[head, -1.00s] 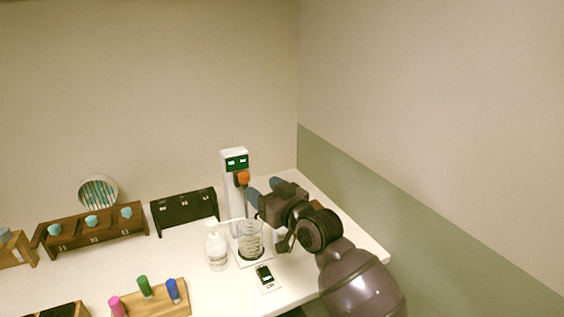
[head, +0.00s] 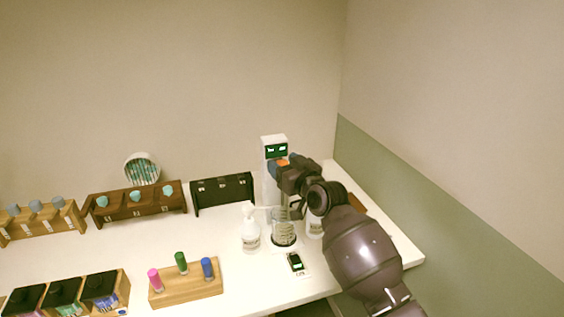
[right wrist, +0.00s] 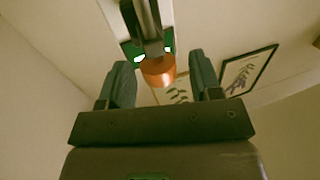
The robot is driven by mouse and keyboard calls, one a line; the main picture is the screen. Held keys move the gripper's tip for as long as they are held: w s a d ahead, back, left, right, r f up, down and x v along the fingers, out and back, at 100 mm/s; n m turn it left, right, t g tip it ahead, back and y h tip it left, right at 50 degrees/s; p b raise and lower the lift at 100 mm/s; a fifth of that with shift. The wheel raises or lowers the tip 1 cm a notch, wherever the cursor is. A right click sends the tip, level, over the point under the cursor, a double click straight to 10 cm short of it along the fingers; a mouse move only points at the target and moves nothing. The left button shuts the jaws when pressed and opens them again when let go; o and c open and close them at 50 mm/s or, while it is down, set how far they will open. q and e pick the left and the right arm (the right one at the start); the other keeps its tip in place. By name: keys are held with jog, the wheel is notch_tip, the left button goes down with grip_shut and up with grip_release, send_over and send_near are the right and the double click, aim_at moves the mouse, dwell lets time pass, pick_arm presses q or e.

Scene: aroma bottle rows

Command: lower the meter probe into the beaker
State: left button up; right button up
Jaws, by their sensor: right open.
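The meter (head: 268,143) is a white upright post with a green display. Its orange knob (head: 282,162) is partly hidden by my right gripper (head: 281,165) in the head view. In the right wrist view the orange knob (right wrist: 158,71) sits between the two open fingers of my right gripper (right wrist: 161,82), with a visible gap on each side. The clear beaker (head: 284,228) stands below, at the foot of the meter. The probe is hard to make out behind my gripper. My left gripper is not in view.
A white pump bottle (head: 250,232) stands close left of the beaker, and another white bottle (head: 315,226) close right. A small device with a dark screen (head: 296,262) lies in front. Wooden racks (head: 187,287) and a black rack (head: 223,194) are to the left.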

jog(key=shift+w+a, duration=0.3)
jog(key=shift+w, duration=0.2)
grip_shut()
